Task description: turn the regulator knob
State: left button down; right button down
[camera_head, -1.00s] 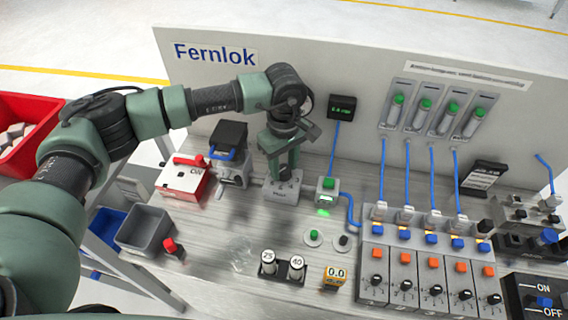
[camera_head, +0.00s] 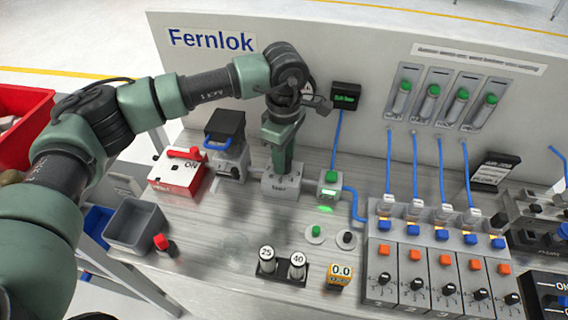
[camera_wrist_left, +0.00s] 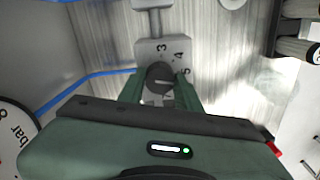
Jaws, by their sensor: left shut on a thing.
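The regulator is a grey block (camera_head: 283,192) on the bench below my left arm. In the left wrist view its face (camera_wrist_left: 150,47) carries the numbers 3, 4 and 5 around a dark round knob (camera_wrist_left: 159,76). My left gripper (camera_head: 281,172) points down onto the block. In the left wrist view its green fingers (camera_wrist_left: 160,90) stand on both sides of the knob and are shut on it. The gripper hides the knob in the head view. My right gripper is not in view.
A red and white switch box (camera_head: 177,172) and a grey device with a blue handle (camera_head: 229,158) stand left of the regulator. A green-buttoned box (camera_head: 329,187) stands close on its right. Blue hoses run up the back panel.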

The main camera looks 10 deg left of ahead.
pick_arm(q)
jog(key=n+b, duration=0.4)
jog(key=n, duration=0.1)
jog(key=shift+f+n, duration=0.15)
jog(key=shift+n, duration=0.15)
jog(key=shift+r+n+b, duration=0.2)
jog(key=shift+n+b, duration=1.2)
jog(key=shift+n, duration=0.8)
jog(key=c, duration=1)
grip_release()
jog(key=shift+o, duration=0.2)
notch_tip(320, 180, up, 8)
jog(key=shift+f+b, duration=0.1)
jog(key=shift+b, duration=0.35)
